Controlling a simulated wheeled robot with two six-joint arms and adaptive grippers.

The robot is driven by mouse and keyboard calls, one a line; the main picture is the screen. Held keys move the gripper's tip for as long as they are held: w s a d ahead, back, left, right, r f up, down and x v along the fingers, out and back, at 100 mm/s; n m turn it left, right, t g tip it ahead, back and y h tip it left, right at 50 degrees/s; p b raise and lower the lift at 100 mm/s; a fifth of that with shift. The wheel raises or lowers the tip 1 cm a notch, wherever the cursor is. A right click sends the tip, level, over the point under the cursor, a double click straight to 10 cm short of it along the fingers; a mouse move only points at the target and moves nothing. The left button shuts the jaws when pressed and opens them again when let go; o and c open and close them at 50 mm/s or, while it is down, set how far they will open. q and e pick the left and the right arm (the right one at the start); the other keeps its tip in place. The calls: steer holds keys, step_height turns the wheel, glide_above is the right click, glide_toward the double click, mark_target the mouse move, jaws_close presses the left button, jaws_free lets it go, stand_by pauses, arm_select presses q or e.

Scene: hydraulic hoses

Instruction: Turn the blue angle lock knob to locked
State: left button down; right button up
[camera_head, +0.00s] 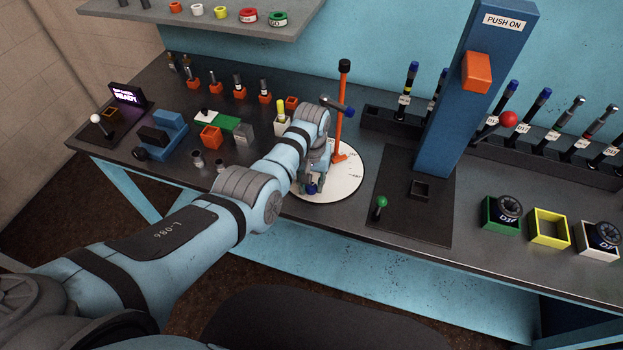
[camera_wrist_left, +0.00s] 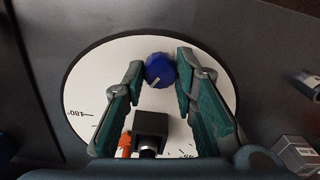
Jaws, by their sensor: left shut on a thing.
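The blue angle lock knob (camera_wrist_left: 160,70) sits near the rim of a round white dial plate (camera_wrist_left: 95,75) with angle marks. A light pointer line on the knob's top slants toward the lower left in the left wrist view. My left gripper (camera_wrist_left: 160,66) is shut on the knob, one finger on each side. In the head view, my left gripper (camera_head: 314,186) reaches down to the front left of the dial plate (camera_head: 345,185), and the knob (camera_head: 312,190) shows just below the fingers. My right gripper is in neither view.
An orange post (camera_head: 341,120) with a dark blue-ended piece (camera_head: 340,106) stands at the dial's back. A blue PUSH ON tower (camera_head: 460,110) and a green-knobbed lever (camera_head: 381,204) stand to the right. Small fixtures (camera_head: 210,137) crowd the left bench.

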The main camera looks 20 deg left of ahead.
arm_select(q)
steer(key=m+p, duration=0.1)
steer(key=m, duration=0.4)
steer(key=shift+r+m, duration=0.1)
steer(key=shift+m, duration=0.2)
steer(key=m, duration=0.6)
steer(key=shift+m, duration=0.3)
steer(key=c, duration=1.3)
jaws_free()
step_height(320, 180, up, 12)
